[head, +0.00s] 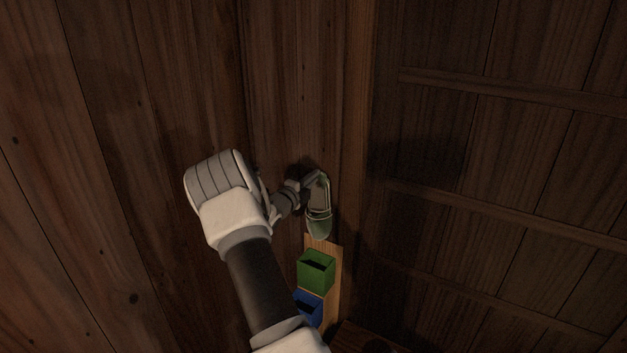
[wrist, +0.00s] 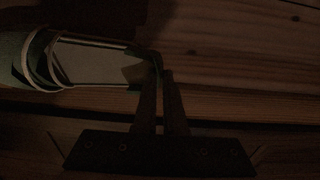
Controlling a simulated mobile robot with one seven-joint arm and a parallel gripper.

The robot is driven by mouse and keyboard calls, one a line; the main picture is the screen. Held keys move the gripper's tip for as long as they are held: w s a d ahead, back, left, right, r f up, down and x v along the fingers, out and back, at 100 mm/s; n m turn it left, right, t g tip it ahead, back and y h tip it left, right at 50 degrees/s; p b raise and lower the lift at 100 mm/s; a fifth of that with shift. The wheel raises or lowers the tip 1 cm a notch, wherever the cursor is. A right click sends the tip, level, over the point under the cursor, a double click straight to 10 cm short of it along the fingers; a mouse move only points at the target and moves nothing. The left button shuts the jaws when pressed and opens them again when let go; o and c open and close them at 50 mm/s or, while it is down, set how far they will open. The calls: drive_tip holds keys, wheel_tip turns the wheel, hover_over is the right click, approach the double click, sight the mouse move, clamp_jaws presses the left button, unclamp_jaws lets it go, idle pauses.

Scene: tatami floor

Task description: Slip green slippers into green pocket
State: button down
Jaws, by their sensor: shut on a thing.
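The green slippers (head: 319,222) hang toe-down from my gripper (head: 321,178) in the head view. In the dark wrist view, my gripper (wrist: 159,78) is shut on the heel end of the slippers (wrist: 90,62), which extend to the left with pale soles and straps showing. The green pocket (head: 316,270) is mounted on a light wood board, with its dark opening facing up. The slippers' toe is above the pocket and apart from it in the picture; the depth between them is hard to judge.
A blue pocket (head: 309,306) sits below the green one on the same light wood board (head: 334,262), partly hidden by my arm. Dark wood plank walls stand behind and to the left. A panelled wooden wall with rails (head: 500,205) is at the right.

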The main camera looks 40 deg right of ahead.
drive_tip(key=b, duration=0.9)
hover_over(313, 225)
drive_tip(key=shift+d+f, duration=0.1)
drive_tip(key=shift+f, duration=5.8)
drive_tip(key=shift+w+f+b, duration=0.1)
drive_tip(key=shift+f+b, duration=1.45)
drive_tip(key=shift+f, duration=1.45)
drive_tip(key=c, duration=0.9)
unclamp_jaws()
drive_tip(key=p+v, duration=0.2)
drive_tip(key=v, duration=1.5)
drive_tip(key=shift+a+r, duration=0.1)
drive_tip(key=shift+a, duration=0.15)
drive_tip(key=shift+r, duration=0.1)
